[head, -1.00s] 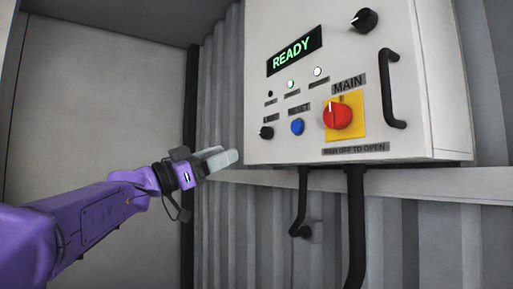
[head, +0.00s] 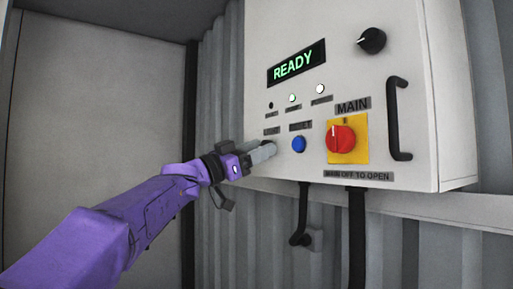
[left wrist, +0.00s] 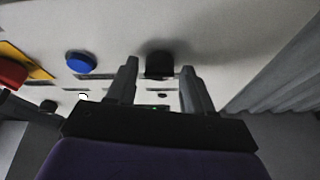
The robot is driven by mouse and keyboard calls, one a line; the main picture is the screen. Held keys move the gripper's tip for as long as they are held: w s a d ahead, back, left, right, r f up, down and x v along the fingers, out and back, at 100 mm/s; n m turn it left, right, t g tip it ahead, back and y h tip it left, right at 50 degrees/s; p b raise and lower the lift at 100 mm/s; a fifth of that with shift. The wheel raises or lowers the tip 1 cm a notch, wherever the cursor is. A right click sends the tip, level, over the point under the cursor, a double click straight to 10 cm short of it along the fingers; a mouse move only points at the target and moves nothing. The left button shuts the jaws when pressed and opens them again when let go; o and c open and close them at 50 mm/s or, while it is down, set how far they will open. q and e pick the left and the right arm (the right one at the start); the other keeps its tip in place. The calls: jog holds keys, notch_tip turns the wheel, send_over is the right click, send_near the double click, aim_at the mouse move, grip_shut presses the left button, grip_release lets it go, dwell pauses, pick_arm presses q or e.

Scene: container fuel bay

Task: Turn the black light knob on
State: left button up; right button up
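The black light knob (left wrist: 159,66) shows in the left wrist view, on the pale panel face between the tips of my two fingers, with a gap to each side. My left gripper (left wrist: 160,84) is open around or just short of it; contact cannot be told. In the head view my left gripper (head: 265,152) is at the lower left of the control box (head: 420,60) and hides the knob. My right gripper is not in view.
A blue button (head: 298,144) is close right of my left gripper. A red MAIN switch (head: 341,139) on a yellow plate, a black handle (head: 398,120) and another black knob (head: 371,40) are further right. The display (head: 296,62) reads READY.

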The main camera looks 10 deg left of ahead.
pick_arm(q)
jog(key=c, duration=0.7)
jog(key=shift+m, duration=0.4)
jog(key=m+g+p, duration=0.1)
jog(key=m+g, duration=0.1)
jog(key=m, duration=0.3)
jog(key=m+g+h+p, duration=0.1)
jog(key=m+g+p, duration=0.1)
jog(key=m, duration=0.3)
jog(key=r+m+g+p, duration=0.1)
jog(key=m+g+p, duration=0.1)
jog(key=m, duration=0.3)
jog(key=shift+w+a+g, duration=0.1)
jog(key=shift+a+g, duration=0.15)
jog(key=shift+g, duration=0.05)
jog(key=o, duration=0.9)
jog(key=shift+c, duration=0.2)
jog(key=shift+o, duration=0.8)
jog(key=shift+w+a+f, duration=0.1)
jog(key=shift+f, duration=0.1)
